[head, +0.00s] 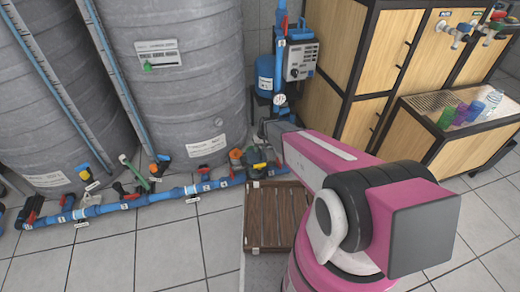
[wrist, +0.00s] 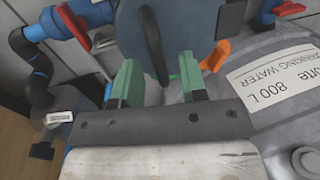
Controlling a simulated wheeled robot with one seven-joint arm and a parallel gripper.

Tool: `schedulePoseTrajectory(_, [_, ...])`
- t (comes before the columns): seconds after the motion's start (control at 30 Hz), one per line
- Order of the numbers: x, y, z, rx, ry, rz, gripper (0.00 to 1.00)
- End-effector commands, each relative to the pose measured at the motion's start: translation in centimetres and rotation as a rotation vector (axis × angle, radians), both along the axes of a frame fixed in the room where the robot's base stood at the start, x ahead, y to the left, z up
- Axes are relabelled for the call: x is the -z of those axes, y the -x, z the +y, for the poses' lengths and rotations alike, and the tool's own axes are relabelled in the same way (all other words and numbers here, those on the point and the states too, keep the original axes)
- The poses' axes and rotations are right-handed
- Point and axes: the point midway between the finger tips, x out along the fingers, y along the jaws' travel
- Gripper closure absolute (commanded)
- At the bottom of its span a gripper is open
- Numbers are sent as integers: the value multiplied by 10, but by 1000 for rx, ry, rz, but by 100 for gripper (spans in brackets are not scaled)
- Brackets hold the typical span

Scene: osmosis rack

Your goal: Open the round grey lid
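A dark grey part with a raised upright ridge, which looks like the round grey lid (wrist: 195,35), fills the top middle of the wrist view. Its upper edge is cut off by the frame. My gripper (wrist: 158,65) is open, with its two green fingers apart. The ridge comes down between the fingertips, with a visible gap on each side. I cannot tell how deep the ridge sits between them. In the head view my pink arm reaches down to the pipework beside the grey tank, and the lid cannot be made out there.
Blue pipes (head: 150,198) with coloured valve handles run along the floor before two grey tanks (head: 185,75). A red valve handle (wrist: 74,22) and an orange handle (wrist: 214,56) are close to my gripper. A brown slatted crate (head: 272,215) stands below my arm. A wooden cabinet stands right.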

Motion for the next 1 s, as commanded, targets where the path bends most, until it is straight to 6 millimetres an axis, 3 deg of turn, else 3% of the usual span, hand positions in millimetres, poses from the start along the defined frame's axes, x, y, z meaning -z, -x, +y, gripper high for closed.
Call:
schedulePoseTrajectory(0.2, [0, 0, 0, 0, 0, 0, 61])
schedulePoseTrajectory(0.23, [0, 0, 0, 0, 0, 0, 67])
schedulePoseTrajectory(0.33, [0, 0, 0, 0, 0, 0, 100])
schedulePoseTrajectory(0.73, [-4, 1, 2, -2, 35, -10, 100])
schedulePoseTrajectory(1.0, [-21, 5, 15, -4, 186, -57, 100])
